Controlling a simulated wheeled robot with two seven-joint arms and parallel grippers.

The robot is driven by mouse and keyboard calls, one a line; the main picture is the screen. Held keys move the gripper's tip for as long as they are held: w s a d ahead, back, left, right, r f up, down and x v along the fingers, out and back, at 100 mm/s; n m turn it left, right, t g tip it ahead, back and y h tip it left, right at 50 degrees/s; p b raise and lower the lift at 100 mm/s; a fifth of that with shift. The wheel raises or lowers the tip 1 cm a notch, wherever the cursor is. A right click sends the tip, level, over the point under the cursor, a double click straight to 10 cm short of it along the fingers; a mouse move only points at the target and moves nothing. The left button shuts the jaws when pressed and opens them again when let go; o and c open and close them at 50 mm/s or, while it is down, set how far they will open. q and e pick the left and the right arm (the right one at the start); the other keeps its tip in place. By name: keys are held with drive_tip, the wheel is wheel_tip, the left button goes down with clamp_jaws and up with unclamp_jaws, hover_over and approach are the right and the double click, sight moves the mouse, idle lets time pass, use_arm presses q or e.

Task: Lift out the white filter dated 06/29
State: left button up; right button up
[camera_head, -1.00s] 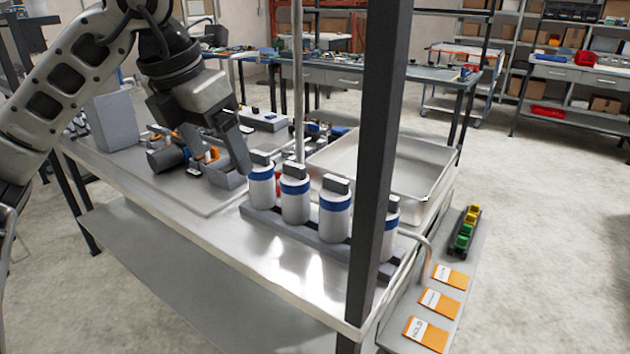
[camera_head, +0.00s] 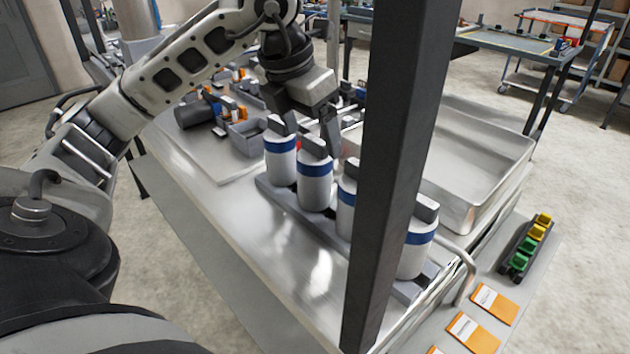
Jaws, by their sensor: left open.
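A row of white filters with blue bands and dark grey caps stands upright in a grey rack on the metal bench. The first filter (camera_head: 281,168), second (camera_head: 315,190), third (camera_head: 346,213) and the nearest one (camera_head: 413,254) show, the last two partly behind a dark post. No date is readable on any of them. My left gripper (camera_head: 318,128) points down just behind the caps of the second and third filters, open. Its fingertips are partly hidden, and I cannot tell whether it touches a cap. My right gripper is not in view.
The dark upright post (camera_head: 398,150) stands close in front of the row. An empty metal tray (camera_head: 490,190) lies behind it. Orange cards (camera_head: 494,304) and a holder with green and yellow pieces (camera_head: 528,248) lie on the right shelf. The bench front is clear.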

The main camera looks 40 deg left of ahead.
sight(317, 157)
use_arm(q)
drive_tip(key=shift+x, duration=3.15)
drive_tip(key=shift+a, duration=0.1)
drive_tip(key=c, duration=1.2)
